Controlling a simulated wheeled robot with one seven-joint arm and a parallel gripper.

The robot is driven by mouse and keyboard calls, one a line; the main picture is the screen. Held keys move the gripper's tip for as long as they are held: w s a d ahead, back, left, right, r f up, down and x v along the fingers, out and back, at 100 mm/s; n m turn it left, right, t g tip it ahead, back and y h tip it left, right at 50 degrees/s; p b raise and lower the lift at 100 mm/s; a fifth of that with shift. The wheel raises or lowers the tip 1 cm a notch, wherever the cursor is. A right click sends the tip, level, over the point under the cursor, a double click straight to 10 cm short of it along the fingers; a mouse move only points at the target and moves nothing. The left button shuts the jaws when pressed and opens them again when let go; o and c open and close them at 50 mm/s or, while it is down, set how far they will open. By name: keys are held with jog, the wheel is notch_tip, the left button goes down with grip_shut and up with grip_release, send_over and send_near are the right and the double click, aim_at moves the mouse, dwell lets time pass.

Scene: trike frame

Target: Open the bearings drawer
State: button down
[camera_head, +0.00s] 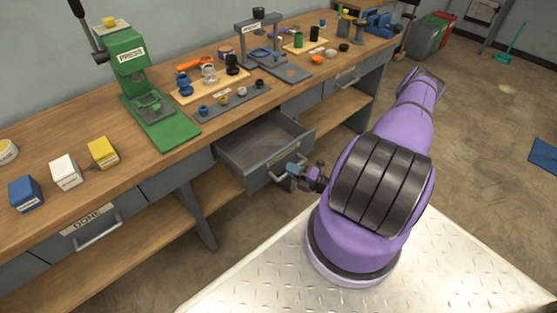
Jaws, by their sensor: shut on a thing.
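A grey drawer (258,144) under the workbench is pulled out, and its inside looks empty. Its front and silver handle (284,179) face my arm; any label on the front cannot be read from here. My gripper (292,172) is at the handle and shut on it. Part of the handle is hidden by the gripper.
The wooden bench top (60,140) carries a green press (145,85), blue, white and yellow boxes, and boards with small parts. An open lower shelf (120,240) runs beneath.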

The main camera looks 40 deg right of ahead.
jog(key=shift+s, duration=1.55)
jog(key=c, duration=1.1)
grip_release()
jog(key=shift+d, duration=0.1)
jog(key=v, duration=1)
jog(key=shift+s+f, duration=0.15)
jog(key=shift+s, duration=0.2)
jog(key=shift+d, duration=0.15)
